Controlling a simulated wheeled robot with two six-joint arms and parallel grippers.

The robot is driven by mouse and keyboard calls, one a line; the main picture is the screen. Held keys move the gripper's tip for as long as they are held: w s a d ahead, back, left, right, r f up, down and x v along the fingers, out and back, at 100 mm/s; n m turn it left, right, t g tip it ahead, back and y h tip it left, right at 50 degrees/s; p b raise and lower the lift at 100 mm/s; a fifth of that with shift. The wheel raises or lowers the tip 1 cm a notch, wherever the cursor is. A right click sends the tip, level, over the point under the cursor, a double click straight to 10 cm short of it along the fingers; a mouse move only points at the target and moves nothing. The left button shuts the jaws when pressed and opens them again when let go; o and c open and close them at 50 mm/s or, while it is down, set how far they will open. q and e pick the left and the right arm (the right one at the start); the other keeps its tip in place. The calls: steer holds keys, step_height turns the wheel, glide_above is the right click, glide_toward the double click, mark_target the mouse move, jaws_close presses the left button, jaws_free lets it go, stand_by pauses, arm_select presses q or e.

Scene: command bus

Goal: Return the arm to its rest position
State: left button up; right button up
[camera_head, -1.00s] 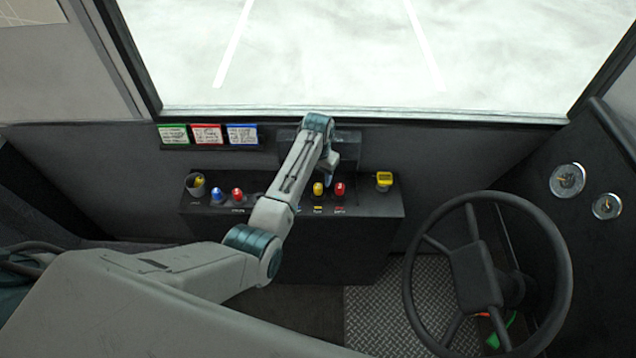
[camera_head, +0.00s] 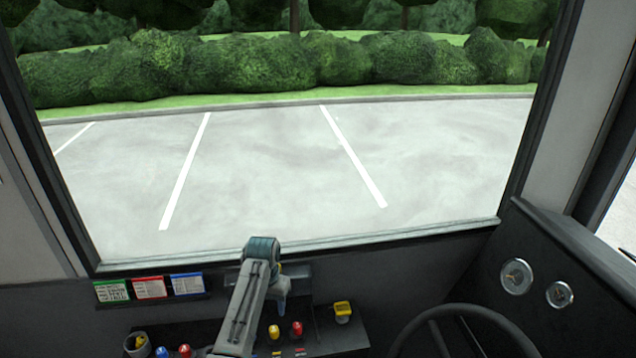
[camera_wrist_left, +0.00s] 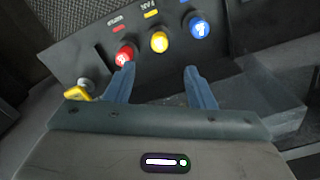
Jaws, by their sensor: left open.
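My left arm comes up from the bottom of the head view and bends over the control panel (camera_head: 322,345). My left gripper (camera_head: 281,290) points down there, above and behind the yellow knob (camera_head: 274,331) and red knob (camera_head: 297,328). In the left wrist view my left gripper (camera_wrist_left: 160,80) is open, with two blue fingers apart and nothing between them. The red knob (camera_wrist_left: 125,56), yellow knob (camera_wrist_left: 159,41) and a blue knob (camera_wrist_left: 199,27) show beyond the fingertips. My right gripper is in neither view.
Green, red and blue cards (camera_head: 150,287) stand in a rack left of the arm. A yellow switch (camera_head: 343,311) is at the panel's right end. The steering wheel (camera_head: 465,330) stands at lower right. The windscreen (camera_head: 290,180) is beyond the panel.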

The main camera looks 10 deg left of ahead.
arm_select(q)
steer(key=s+a+f+n+t, duration=0.1)
steer(key=s+a+f, duration=0.2)
steer(key=s, duration=0.6)
steer(key=s+a+f+t, duration=0.1)
steer(key=s+a+f, duration=0.2)
steer(key=s, duration=0.6)
steer(key=s+a+r+t, duration=0.1)
steer(key=s+r, duration=0.3)
steer(key=s, duration=0.7)
steer(key=s+a+r+t, duration=0.1)
steer(key=s+r, duration=0.4)
steer(key=s, duration=0.6)
step_height(320, 180, down, 31)
steer(key=a+g+y, duration=0.1)
steer(key=a+g, duration=0.1)
steer(key=a, duration=0.1)
steer(key=s+f+b, duration=0.1)
steer(key=s+f, duration=1.7)
steer(key=f, duration=0.2)
steer(key=shift+a+n+g, duration=0.4)
